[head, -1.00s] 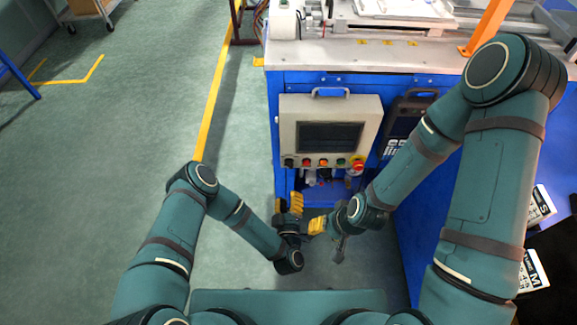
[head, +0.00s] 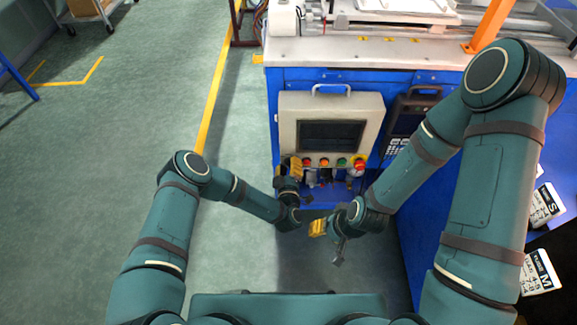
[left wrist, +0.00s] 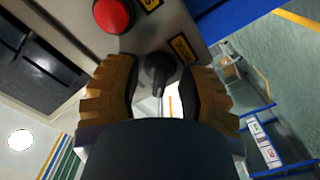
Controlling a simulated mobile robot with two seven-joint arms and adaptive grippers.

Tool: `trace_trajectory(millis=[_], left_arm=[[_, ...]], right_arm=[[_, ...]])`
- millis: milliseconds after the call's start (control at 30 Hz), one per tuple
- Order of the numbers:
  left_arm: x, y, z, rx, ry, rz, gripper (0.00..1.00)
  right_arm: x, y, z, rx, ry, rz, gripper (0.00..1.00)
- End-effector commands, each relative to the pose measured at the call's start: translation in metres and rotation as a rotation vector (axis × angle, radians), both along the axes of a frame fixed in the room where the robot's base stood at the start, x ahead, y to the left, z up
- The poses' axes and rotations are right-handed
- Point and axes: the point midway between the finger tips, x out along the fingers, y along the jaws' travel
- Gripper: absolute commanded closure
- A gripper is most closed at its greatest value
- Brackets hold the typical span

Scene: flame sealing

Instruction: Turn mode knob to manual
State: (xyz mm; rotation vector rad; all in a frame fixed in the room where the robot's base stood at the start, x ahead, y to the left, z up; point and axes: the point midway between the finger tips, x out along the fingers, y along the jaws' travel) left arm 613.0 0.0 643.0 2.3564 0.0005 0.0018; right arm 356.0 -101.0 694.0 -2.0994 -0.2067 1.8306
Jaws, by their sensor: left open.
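The mode knob (left wrist: 158,68) is a black knob at the end of the row of controls on the grey panel (head: 372,110). In the left wrist view it shows between the fingertips of my left gripper (left wrist: 160,88). The yellow ribbed fingers are open on either side of the knob, with a gap; contact cannot be made out. In the head view my left gripper (head: 295,168) is at the panel's lower left corner and largely covers the knob. My right gripper (head: 328,242) hangs low, in front of the machine and away from the panel; its opening is unclear.
A red button (left wrist: 112,14) sits beside the knob. In the head view, orange (head: 324,162) and green (head: 341,162) buttons and a larger red button (head: 359,166) continue the row below the screen (head: 330,135). The floor to the left is free.

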Motion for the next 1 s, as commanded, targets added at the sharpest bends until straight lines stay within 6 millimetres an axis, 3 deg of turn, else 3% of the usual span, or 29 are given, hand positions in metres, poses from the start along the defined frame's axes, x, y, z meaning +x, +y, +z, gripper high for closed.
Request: trace_trajectory(millis=[133, 267, 667, 1000], left_arm=[[-0.0001, -0.0001, 0.0002, 0.000, 0.000, 0.000, 0.57], [-0.0003, -0.0001, 0.0001, 0.000, 0.000, 0.000, 1.00], [0.0007, 0.0004, 0.0015, 0.021, -0.003, 0.001, 1.00], [0.0009, -0.0010, 0.0031, 0.210, -0.004, 0.000, 1.00]], right_arm=[[0.0001, 0.0000, 0.0002, 0.000, 0.000, 0.000, 0.53], [0.0000, 0.0000, 0.0002, 0.000, 0.000, 0.000, 0.53], [-0.0002, 0.0000, 0.0012, 0.000, 0.001, 0.000, 0.53], [-0.0016, 0.0002, 0.0087, 0.001, 0.004, 0.000, 0.53]])
